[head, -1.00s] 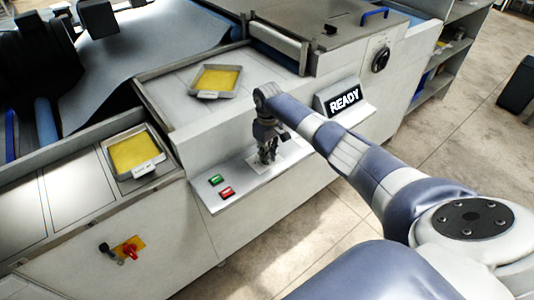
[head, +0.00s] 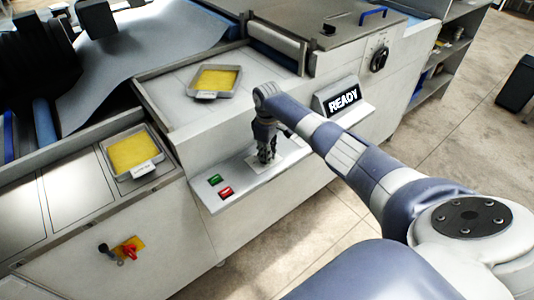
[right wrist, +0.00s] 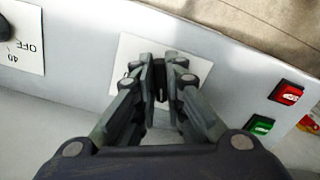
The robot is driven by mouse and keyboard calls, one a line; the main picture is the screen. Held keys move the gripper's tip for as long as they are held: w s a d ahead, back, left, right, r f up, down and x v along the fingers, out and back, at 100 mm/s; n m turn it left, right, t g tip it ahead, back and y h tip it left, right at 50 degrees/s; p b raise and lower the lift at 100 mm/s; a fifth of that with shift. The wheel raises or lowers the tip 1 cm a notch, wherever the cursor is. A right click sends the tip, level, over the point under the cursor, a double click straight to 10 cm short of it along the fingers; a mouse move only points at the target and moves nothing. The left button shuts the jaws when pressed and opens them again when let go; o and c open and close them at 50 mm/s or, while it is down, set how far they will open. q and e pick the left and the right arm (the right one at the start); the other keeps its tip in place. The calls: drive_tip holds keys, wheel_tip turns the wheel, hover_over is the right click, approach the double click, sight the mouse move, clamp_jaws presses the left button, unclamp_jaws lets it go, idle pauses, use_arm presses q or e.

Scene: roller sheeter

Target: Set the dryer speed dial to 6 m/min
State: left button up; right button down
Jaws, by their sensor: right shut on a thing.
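My right gripper (head: 266,158) points down at the sloped control panel of the machine. In the right wrist view its two fingers (right wrist: 160,84) are shut on a small dark dial knob (right wrist: 161,80). The knob sits on a white label plate (right wrist: 127,58), which also shows beside the gripper in the head view (head: 290,155). The fingers hide most of the knob and plate; no scale figures or pointer can be read there. My left gripper is not in view.
Green (head: 214,180) and red (head: 226,193) buttons are left of the gripper in the head view. A READY display (head: 343,98) stands to its right. Another black knob (right wrist: 4,28), marked OFF and 40, is at the wrist view's left edge. Yellow-filled trays (head: 215,80) lie on the machine.

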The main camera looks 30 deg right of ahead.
drive_tip(key=c, duration=1.7)
unclamp_jaws()
drive_tip(key=shift+o, duration=0.2)
drive_tip(key=shift+r, duration=0.15)
wheel_tip(320, 180, up, 12)
drive_tip(key=shift+f, duration=0.2)
